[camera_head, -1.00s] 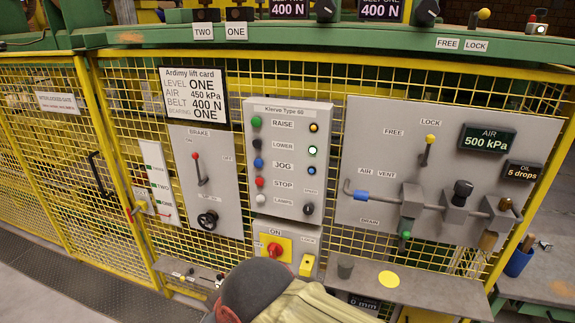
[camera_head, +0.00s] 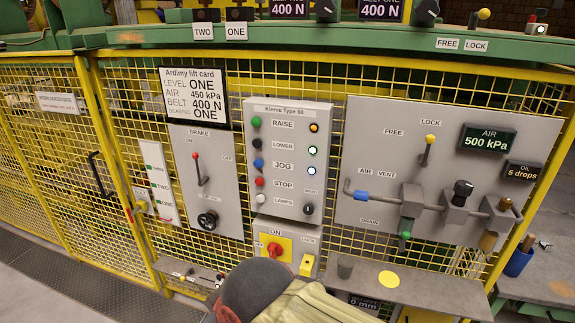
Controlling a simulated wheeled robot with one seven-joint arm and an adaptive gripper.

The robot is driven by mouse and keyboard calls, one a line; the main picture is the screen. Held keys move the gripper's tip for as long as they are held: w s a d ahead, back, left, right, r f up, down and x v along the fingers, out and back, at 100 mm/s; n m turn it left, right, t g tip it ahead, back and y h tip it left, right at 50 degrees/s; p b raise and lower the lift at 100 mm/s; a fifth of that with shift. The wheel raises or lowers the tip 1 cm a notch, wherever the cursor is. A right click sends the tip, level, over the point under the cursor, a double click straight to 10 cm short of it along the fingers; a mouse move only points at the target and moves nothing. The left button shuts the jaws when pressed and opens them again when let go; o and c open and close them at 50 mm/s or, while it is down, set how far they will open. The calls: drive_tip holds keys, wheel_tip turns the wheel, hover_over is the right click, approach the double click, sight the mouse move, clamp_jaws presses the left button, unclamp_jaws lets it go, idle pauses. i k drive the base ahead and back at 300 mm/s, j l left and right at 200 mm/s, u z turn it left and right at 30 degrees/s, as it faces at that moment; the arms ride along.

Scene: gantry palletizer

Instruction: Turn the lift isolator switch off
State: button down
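The isolator switch is a red rotary knob (camera_head: 275,249) on a yellow plate (camera_head: 286,245), with an ON label above it. It sits on a small grey box (camera_head: 298,235) under the Klerve Type 60 button panel (camera_head: 287,195). The box also carries a LOCK label and a yellow padlock-like block (camera_head: 307,265) to the right of the knob. The knob and the ON label are in clear view; the lower edge of the plate is partly covered by a grey-capped head (camera_head: 258,292). My gripper is not in view.
A person in a grey cap and yellowish jacket (camera_head: 315,305) is in front of the panel at bottom centre. The brake panel (camera_head: 208,180) and air panel (camera_head: 380,150) flank the button panel on yellow mesh.

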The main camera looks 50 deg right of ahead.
sight(275, 250)
drive_tip(key=z, duration=1.2)
drive_tip(key=i+l+z, duration=0.15)
drive_tip(key=z, duration=0.3)
drive_tip(key=i+z, duration=0.3)
drive_tip(key=z, duration=0.15)
